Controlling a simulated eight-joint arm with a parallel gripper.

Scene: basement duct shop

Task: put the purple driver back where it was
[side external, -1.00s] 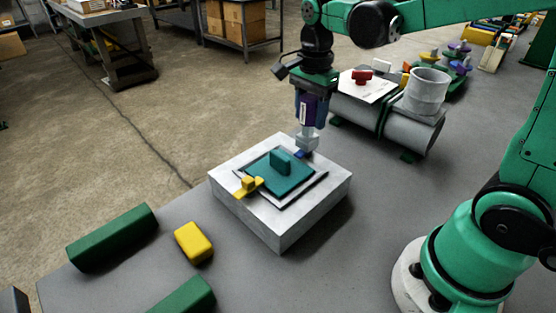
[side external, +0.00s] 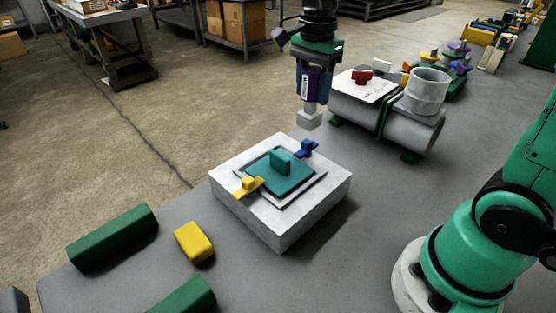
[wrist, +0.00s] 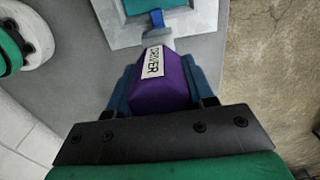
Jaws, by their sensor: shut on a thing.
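The purple driver (wrist: 165,84) is upright in my gripper (side external: 313,88), with a white label reading DRIVER. My gripper is shut on it, one blue finger on each side. The driver's grey square head (side external: 308,119) hangs just above the far right corner of a pale block (side external: 283,231). A blue latch (side external: 306,149) sits on that corner below the head, apart from it. A teal cover (side external: 281,175) with an upright tab lies in the block's top. A yellow latch (side external: 248,187) sits at its near left edge.
A grey duct (side external: 410,135) with an upright collar (side external: 427,90) and a white plate (side external: 362,86) bearing a red knob stands behind. Green blocks (side external: 112,237) and a yellow block (side external: 194,243) lie at front left. Bare table lies right of the pale block.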

